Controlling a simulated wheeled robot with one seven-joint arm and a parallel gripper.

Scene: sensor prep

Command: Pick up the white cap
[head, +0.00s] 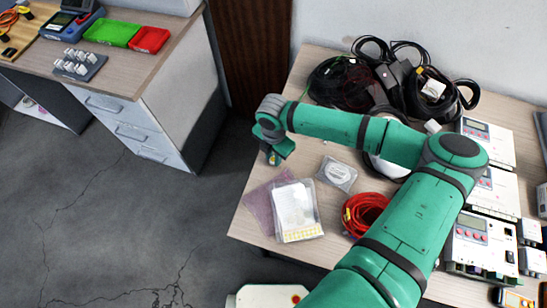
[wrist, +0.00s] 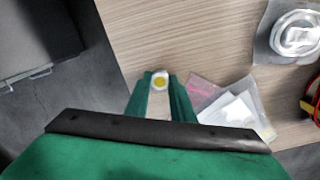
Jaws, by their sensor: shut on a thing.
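A small white cap (wrist: 160,76) with a yellow centre sits between the two green fingertips of my gripper (wrist: 161,86) in the wrist view. The fingers are shut on it from both sides. In the head view my gripper (head: 274,158) is near the left edge of the right-hand table, behind the flat bags. The cap is mostly hidden by the gripper there. I cannot tell how far it is above the tabletop.
The wooden table (head: 253,223) holds flat bags (head: 293,208), a bagged white coil (head: 337,174), red cable (head: 363,212), black cables (head: 345,85) and white meter boxes (head: 482,240). Another desk (head: 125,75) stands left across open floor (head: 110,210).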

